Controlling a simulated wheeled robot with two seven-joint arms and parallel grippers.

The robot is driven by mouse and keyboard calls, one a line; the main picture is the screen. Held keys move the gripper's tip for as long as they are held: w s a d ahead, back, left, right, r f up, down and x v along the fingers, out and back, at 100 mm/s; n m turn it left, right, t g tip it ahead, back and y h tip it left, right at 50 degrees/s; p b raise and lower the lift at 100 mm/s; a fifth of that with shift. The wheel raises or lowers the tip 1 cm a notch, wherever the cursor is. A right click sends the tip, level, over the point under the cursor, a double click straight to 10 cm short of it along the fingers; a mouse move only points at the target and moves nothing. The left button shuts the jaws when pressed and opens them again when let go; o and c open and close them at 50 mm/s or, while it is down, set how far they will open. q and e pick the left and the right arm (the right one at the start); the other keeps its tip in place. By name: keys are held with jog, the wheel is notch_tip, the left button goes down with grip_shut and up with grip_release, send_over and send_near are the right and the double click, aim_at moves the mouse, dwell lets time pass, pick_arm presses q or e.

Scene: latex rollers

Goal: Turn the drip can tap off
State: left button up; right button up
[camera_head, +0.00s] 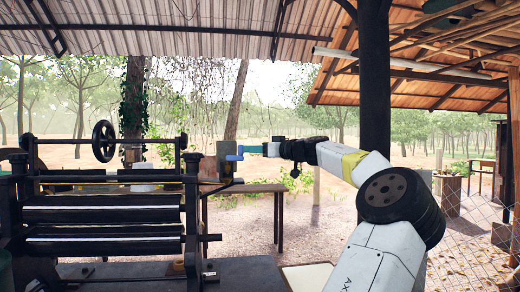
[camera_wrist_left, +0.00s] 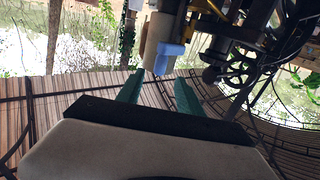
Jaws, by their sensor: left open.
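The drip can (camera_head: 226,170) is a small grey-brown can at the right end of the roller machine in the head view. Its blue tap (camera_head: 233,157) faces my left gripper (camera_head: 254,149). In the left wrist view the tan can (camera_wrist_left: 160,30) is at the top middle, with the blue tap (camera_wrist_left: 171,54) in front of it. My left gripper's two green fingers (camera_wrist_left: 159,80) are spread apart and empty. Their tips are close to the tap, which shows in line with the gap; I cannot tell whether they touch it. My right gripper is not in view.
The roller machine (camera_head: 105,215) with its black handwheel (camera_head: 104,141) fills the left side. A wooden table (camera_head: 262,188) stands behind the can. A dark post (camera_head: 374,90) rises behind my arm. Open ground lies beyond.

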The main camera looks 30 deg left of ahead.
aim_at(241, 155)
pick_arm(q)
jog(key=a, duration=0.2)
jog(key=w+a, duration=0.1)
jog(key=a, duration=0.5)
jog(key=shift+w+r, duration=0.15)
jog(key=shift+w, duration=0.2)
grip_shut()
